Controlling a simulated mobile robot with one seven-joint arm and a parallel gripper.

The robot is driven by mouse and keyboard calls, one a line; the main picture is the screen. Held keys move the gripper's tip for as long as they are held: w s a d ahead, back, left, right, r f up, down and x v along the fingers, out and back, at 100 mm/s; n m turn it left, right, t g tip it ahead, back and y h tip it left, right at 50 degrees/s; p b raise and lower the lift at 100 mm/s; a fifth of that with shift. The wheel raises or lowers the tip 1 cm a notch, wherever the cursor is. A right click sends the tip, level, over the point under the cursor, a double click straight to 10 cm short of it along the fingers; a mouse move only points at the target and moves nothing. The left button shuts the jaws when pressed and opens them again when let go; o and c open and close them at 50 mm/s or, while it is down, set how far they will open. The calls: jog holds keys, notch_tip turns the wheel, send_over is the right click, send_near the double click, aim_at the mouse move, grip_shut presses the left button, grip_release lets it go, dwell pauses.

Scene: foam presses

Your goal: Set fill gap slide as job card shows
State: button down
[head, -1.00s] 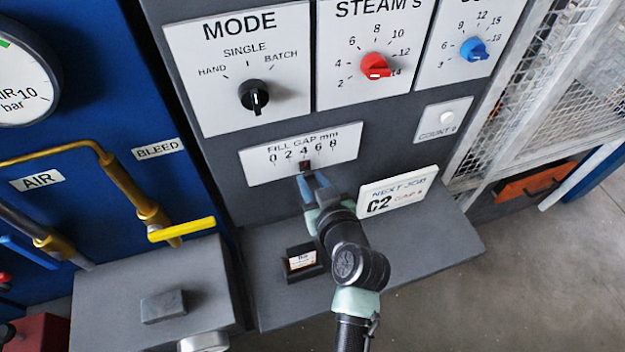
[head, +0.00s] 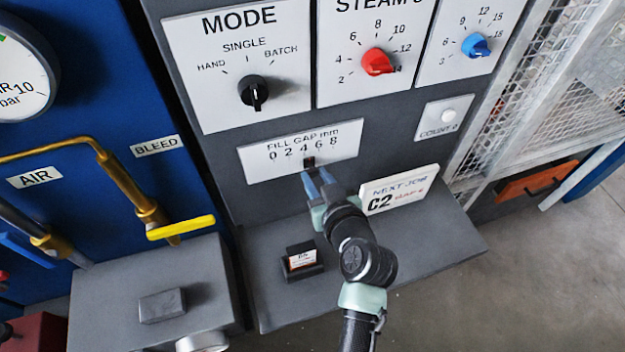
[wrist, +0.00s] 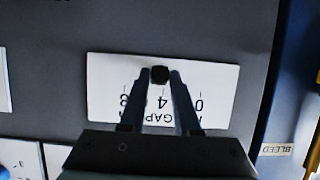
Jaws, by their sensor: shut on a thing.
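The white fill gap plate (head: 256,168) is on the grey press panel, with a scale of 0, 2, 4, 6, 8. Its small black slide knob (head: 309,161) stands at about the 4 mark. My gripper (head: 309,173) has its fingers shut around the knob. In the wrist view the knob (wrist: 159,75) sits between the fingertips, close to the upside-down 4 on the plate (wrist: 222,82); the fingers cover part of the scale. The job card (head: 398,189) reads "NEXT JOB C2"; its small red text is too blurred to read surely.
Above are the black mode knob (head: 253,92), red steam knob (head: 377,62) and blue knob (head: 475,45). A small black holder with a label (head: 302,262) stands on the ledge (head: 440,245). A yellow bleed lever (head: 181,228) is at left.

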jog(key=shift+w+d+b, duration=0.2)
jog(key=shift+d+b, duration=0.05)
jog(key=shift+d, duration=0.35)
jog(key=shift+w+d+b, duration=0.15)
jog(key=shift+d+b, duration=0.1)
jog(key=shift+d, duration=0.3)
jog(key=c, duration=0.6)
grip_release()
jog(key=shift+a, duration=0.1)
jog(key=shift+s, duration=0.1)
jog(key=b+v, duration=0.3)
jog(key=v, duration=1)
